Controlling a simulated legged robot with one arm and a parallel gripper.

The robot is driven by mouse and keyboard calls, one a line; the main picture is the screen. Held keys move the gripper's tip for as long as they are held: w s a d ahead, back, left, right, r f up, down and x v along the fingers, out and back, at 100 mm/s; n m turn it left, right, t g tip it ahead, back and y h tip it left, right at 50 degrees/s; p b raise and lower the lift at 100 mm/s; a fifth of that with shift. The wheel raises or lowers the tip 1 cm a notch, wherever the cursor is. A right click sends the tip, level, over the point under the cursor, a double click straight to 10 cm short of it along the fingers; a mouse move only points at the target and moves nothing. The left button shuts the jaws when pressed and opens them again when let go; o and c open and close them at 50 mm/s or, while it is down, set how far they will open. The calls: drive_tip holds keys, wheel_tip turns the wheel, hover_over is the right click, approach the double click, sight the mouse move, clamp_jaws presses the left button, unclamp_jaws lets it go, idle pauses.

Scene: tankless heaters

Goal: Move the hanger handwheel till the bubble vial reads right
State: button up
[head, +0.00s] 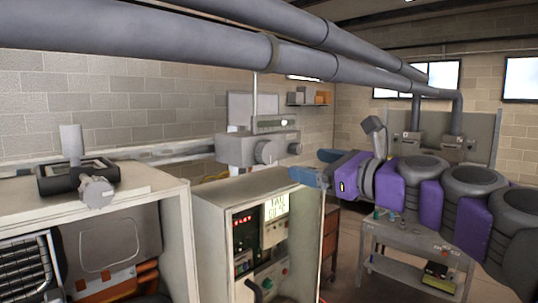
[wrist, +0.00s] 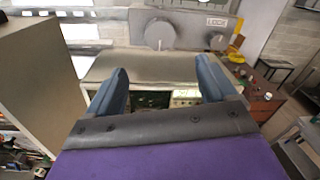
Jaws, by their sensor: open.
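The hanger is a grey box (head: 240,150) on a thin rod below the overhead pipes in the head view. Its round grey handwheel (head: 267,152) is on the front; it also shows in the wrist view (wrist: 159,34). A dark strip that looks like the bubble vial (head: 272,122) sits on top of the hanger; its bubble is too small to read. A smaller knob (wrist: 217,41) sits under a LOCK label, right of the handwheel. My gripper (head: 318,167) is open and empty, its blue fingers apart from the handwheel. In the wrist view the fingers (wrist: 160,68) point toward the hanger, below the handwheel.
A cream cabinet (head: 212,240) with lit panels stands below the hanger. Another cabinet (head: 135,185) at the left carries a dark device (head: 77,177). A grey cart (head: 415,236) stands below my arm. Large grey pipes (head: 330,65) cross overhead.

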approach(270, 156)
drive_tip(key=w, duration=0.2)
drive_tip(key=x, duration=0.2)
drive_tip(key=a+x, duration=0.1)
drive_tip(key=x, duration=0.2)
drive_tip(key=s+p+x, duration=0.1)
drive_tip(key=x, duration=0.2)
drive_tip(key=shift+a+r, duration=0.1)
drive_tip(key=shift+a, duration=0.2)
drive_tip(key=shift+w+d, duration=0.2)
drive_tip(key=shift+d, duration=0.5)
drive_tip(key=shift+c, duration=0.2)
drive_tip(key=shift+a, duration=0.5)
drive_tip(key=c, duration=1)
drive_tip(key=shift+n, duration=0.4)
